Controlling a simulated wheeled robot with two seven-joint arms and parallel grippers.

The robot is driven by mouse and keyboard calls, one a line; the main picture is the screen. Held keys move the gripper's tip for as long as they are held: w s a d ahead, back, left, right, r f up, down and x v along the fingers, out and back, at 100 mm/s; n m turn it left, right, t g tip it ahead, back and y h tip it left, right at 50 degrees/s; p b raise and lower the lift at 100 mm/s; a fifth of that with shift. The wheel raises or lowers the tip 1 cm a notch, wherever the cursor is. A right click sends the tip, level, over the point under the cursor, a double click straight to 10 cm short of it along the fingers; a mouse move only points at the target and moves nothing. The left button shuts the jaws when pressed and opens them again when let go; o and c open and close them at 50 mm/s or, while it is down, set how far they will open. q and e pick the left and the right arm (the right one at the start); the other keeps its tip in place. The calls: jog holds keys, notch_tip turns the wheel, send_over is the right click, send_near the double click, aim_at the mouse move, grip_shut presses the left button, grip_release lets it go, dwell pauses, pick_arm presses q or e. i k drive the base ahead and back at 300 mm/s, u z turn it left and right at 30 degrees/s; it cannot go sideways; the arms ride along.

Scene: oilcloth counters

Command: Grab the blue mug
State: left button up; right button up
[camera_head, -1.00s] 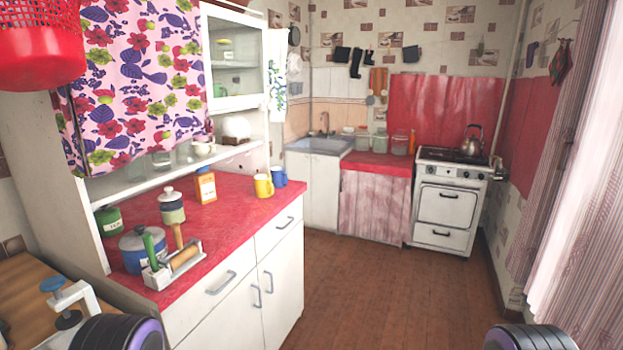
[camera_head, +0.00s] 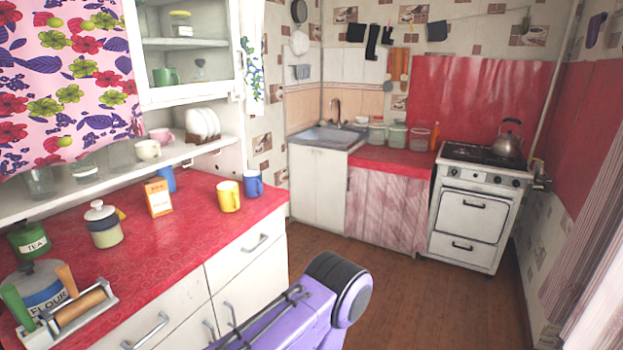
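The blue mug (camera_head: 253,183) stands upright on the red-covered counter (camera_head: 180,238), near its right end. It is just behind and to the right of a yellow mug (camera_head: 229,196), which hides a little of its left side. A purple arm part of mine with a black joint crosses the bottom middle, in front of the cabinet. No gripper fingers show in this view, so neither gripper can be placed relative to the mug.
An orange-and-white carton (camera_head: 159,197) stands left of the mugs, with another blue item (camera_head: 166,178) partly behind it. A white-lidded jar (camera_head: 104,224), flour canister (camera_head: 40,286) and rolling-pin holder (camera_head: 72,312) are farther left. A shelf overhangs the counter's back. Floor to the right is clear.

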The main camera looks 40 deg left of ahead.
aim_at(252, 179)
jog(key=i, duration=1.05)
jog(key=u, duration=0.95)
jog(key=i, duration=0.75)
jog(key=u, duration=0.85)
